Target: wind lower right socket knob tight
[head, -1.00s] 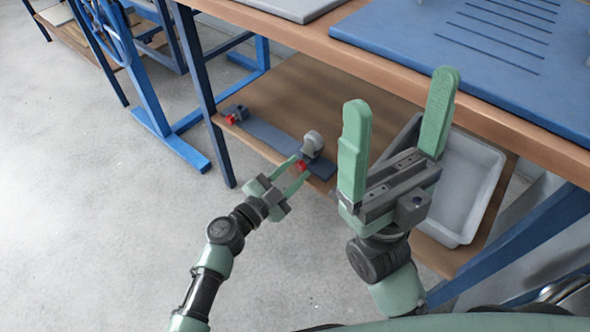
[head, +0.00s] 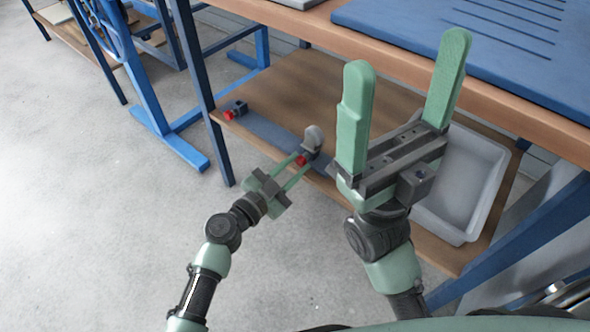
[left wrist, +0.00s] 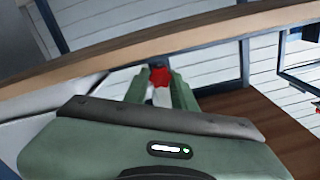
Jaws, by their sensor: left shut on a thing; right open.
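A red knob (head: 302,161) sits at the right end of a blue-grey strip (head: 268,132) on the lower shelf, just below a grey rounded fitting (head: 313,138). My left gripper (head: 303,162) reaches in from the lower left and is shut on this red knob. In the left wrist view the knob (left wrist: 159,76) shows between the two green fingers, with a pale part below it. The knob's underside and its thread are hidden. A second red knob (head: 228,115) is at the strip's left end. My right gripper (head: 406,50) is open and empty, raised before the bench.
The wooden lower shelf (head: 290,85) has bare room behind the strip. A grey tray (head: 465,190) stands at its right. The upper bench edge (head: 510,110) with a blue mat (head: 450,30) overhangs the shelf. A blue leg (head: 200,90) stands at the left.

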